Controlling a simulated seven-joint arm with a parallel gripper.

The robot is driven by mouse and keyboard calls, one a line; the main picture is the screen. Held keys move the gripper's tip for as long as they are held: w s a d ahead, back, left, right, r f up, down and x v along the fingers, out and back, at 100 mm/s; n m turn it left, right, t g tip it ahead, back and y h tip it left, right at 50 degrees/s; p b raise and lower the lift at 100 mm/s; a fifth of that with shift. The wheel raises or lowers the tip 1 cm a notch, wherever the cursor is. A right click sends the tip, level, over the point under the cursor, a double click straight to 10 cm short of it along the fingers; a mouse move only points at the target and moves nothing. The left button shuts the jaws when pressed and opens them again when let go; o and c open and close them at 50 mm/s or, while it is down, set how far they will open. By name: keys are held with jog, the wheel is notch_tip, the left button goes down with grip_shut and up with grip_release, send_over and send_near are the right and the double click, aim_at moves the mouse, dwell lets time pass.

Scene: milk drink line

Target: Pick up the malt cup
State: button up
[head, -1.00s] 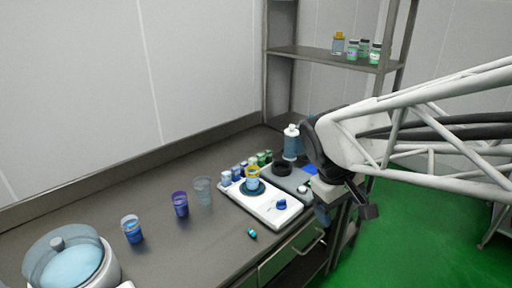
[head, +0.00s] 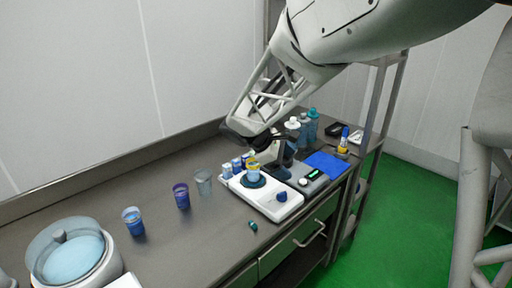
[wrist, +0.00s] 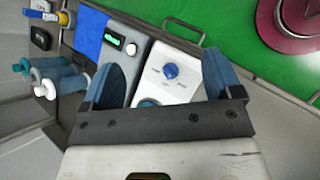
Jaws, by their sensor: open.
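Several cups stand on the counter, and no readable label tells me which is the malt cup. A yellow-rimmed cup (head: 253,168) sits on the dark round pad of a white device (head: 270,196). To its left stand a clear cup (head: 203,183), a purple-blue cup (head: 181,196) and a blue cup (head: 133,221). My gripper (head: 276,158) is above the back of the white device, close to the yellow-rimmed cup. In the wrist view its blue fingers (wrist: 164,64) are apart with nothing held between them. The white device's blue knob (wrist: 170,71) shows beyond them.
A grey device with a green display (head: 308,178) and a blue mat (head: 327,165) lie right of the white device. Bottles (head: 303,127) stand behind. A lidded round container (head: 72,258) is front left.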

jog(key=w+a+f+n+t+h, duration=0.2)
jog(key=w+a+f+n, duration=0.25)
jog(key=w+a, duration=0.35)
jog(key=n+t+h, duration=0.2)
jog(key=n, duration=0.2)
send_near(247, 165)
jog(key=x, duration=0.5)
jog(key=shift+w, duration=0.1)
jog(key=shift+x, duration=1.3)
jog(key=shift+f, duration=0.1)
jog(key=shift+x, duration=2.55)
jog(key=shift+w, duration=0.1)
